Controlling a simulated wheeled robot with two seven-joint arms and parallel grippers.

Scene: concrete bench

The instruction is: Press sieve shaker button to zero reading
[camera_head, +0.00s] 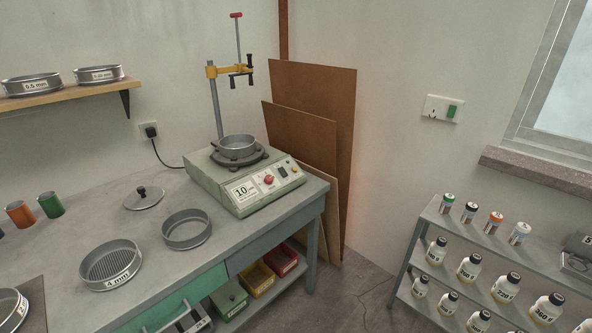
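The sieve shaker (208,178), a pale green box, stands on the right end of the bench. Its sloped front panel carries a white plate reading 10 (243,190), with small print I cannot read. To the right of the plate are a round red button (269,180) and a dark switch or knob (282,171). A metal pan or sieve (235,147) sits on the shaker's dark round platform. A post with a yellow clamp (230,70) rises behind it, its clamp well above the pan. Neither of my grippers is in view.
A sieve marked 4 mm (110,262), another sieve ring (187,230) and a lid (144,197) lie on the bench (190,275) left of the shaker. Brown boards (332,110) lean behind it. A rack (415,255) of bottles stands at right. The space before the shaker's panel is clear.

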